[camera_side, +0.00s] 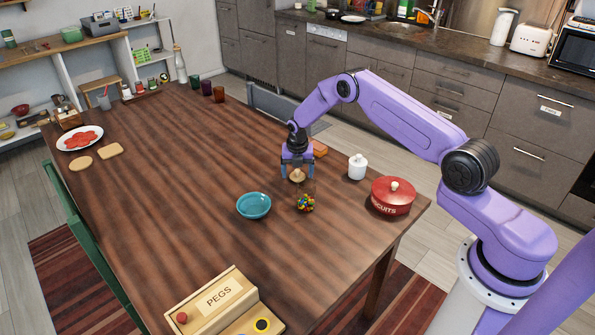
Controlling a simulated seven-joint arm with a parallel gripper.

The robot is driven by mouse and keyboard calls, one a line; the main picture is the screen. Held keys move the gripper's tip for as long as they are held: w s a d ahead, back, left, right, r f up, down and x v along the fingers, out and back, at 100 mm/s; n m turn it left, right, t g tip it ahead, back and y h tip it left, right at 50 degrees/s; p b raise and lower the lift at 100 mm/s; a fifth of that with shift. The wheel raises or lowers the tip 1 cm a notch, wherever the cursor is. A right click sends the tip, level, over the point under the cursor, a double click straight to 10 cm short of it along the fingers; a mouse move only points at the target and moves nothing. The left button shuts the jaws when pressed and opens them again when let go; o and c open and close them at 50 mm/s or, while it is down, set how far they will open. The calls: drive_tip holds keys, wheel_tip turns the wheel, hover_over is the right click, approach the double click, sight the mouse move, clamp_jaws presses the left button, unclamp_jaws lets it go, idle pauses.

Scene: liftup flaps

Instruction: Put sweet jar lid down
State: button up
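My gripper (298,172) points straight down over the right half of the table. The pale wooden sweet jar lid (298,177) is between its fingertips, and the fingers appear closed on it. The sweet jar (305,204), a small clear glass with colourful sweets in it, stands on the table just below and slightly right of the lid. I cannot tell from this angle the exact gap between the lid and the jar or table.
A blue bowl (254,206) stands left of the jar. A white lidded pot (357,167) and a red biscuit tin (393,196) stand to the right. An orange block (319,149) lies behind my gripper. A pegs box (222,303) is in front. The table's left-centre (180,190) is clear.

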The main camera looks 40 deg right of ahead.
wheel_tip(320, 180, up, 12)
drive_tip(key=s+a, duration=0.1)
drive_tip(key=s+a+r+m+y, duration=0.1)
drive_tip(key=s+a+r+m, duration=0.3)
drive_tip(key=s+a+r, duration=0.45)
drive_tip(key=s+a+r+m, duration=0.3)
drive_tip(key=s+a+r, duration=0.2)
drive_tip(key=s+a, duration=0.6)
drive_tip(key=s+d+r+m, duration=0.1)
drive_tip(key=s+m, duration=0.1)
drive_tip(key=s, duration=0.6)
drive_tip(key=s+d+m, duration=0.1)
drive_tip(key=s+m, duration=0.2)
drive_tip(key=s, duration=0.6)
drive_tip(key=s+d+r+m+g, duration=0.1)
drive_tip(key=s+d+m, duration=0.1)
drive_tip(key=s, duration=0.7)
drive_tip(key=shift+s+r+y, duration=0.25)
drive_tip(key=shift+r+y, duration=0.05)
